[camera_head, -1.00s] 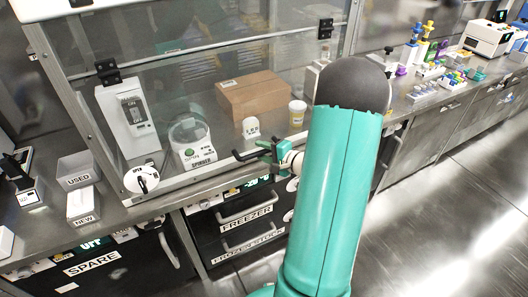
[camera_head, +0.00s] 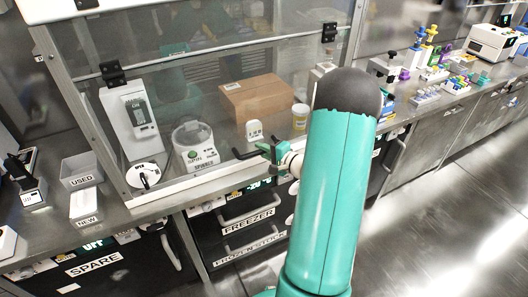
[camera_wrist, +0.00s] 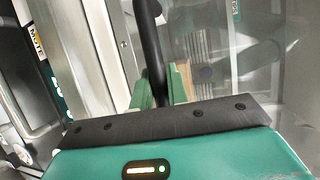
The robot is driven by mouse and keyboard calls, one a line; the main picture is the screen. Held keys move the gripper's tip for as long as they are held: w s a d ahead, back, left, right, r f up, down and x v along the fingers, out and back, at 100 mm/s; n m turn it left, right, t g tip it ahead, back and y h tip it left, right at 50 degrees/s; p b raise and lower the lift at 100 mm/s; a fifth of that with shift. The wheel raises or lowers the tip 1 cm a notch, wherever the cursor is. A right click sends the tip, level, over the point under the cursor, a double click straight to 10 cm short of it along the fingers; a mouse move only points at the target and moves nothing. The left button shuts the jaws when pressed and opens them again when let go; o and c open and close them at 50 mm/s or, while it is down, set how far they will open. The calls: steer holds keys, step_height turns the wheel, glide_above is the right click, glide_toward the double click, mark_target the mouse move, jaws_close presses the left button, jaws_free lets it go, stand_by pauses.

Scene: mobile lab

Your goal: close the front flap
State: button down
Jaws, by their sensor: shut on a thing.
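The front flap (camera_head: 222,115) is a clear pane hung from black hinges (camera_head: 112,73) across the front of a metal-framed enclosure. It hangs down in front of the things inside, with its lower edge near the pale front sill (camera_head: 215,178). I cannot tell whether any gap is left there. A black bar handle (camera_head: 243,154) sits low on the flap. My gripper (camera_head: 270,153) is shut on this handle. In the wrist view the black handle (camera_wrist: 153,45) runs up from between my green fingertips (camera_wrist: 162,88), which hide its lower part.
Behind the pane are a spinner (camera_head: 195,148), a cardboard box (camera_head: 257,100), a yellow-labelled jar (camera_head: 300,116) and a white device (camera_head: 130,120). USED (camera_head: 80,170) and NEW (camera_head: 84,205) bins stand left. Freezer drawers (camera_head: 245,222) lie below. Open floor is at right.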

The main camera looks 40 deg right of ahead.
steer(key=c, duration=1.4)
jaws_free()
steer(key=shift+w+d, duration=0.15)
steer(key=shift+w, duration=0.15)
steer(key=shift+o, duration=0.2)
steer(key=shift+s+r, duration=0.1)
steer(key=shift+s, duration=0.1)
steer(key=shift+w, duration=0.1)
steer(key=v, duration=1.4)
